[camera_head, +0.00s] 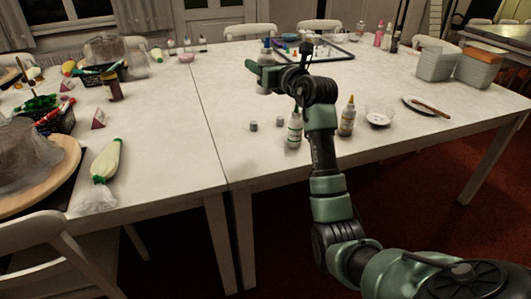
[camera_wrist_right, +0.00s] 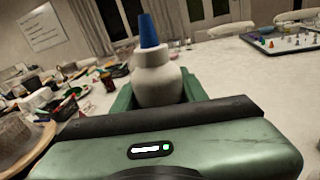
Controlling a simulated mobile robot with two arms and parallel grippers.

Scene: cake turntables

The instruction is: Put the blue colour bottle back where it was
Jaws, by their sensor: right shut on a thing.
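The blue colour bottle, white with a blue pointed cap, is in my right gripper (camera_head: 266,66). Its cap (camera_head: 266,44) shows above the fingers in the head view, and a bit of its body shows below them. The bottle (camera_wrist_right: 156,77) stands upright between the green fingers in the right wrist view. I cannot tell whether its base touches the table. A green-labelled bottle (camera_head: 294,130) and an orange-capped bottle (camera_head: 347,118) stand nearer the front edge, beside my right arm. My left gripper is not in view.
Two small grey pots (camera_head: 253,126) stand left of the green-labelled bottle. A white dish (camera_head: 378,119) and a plate (camera_head: 420,101) with a brown utensil lie to the right. A framed board (camera_head: 340,57) with small pieces lies behind the gripper.

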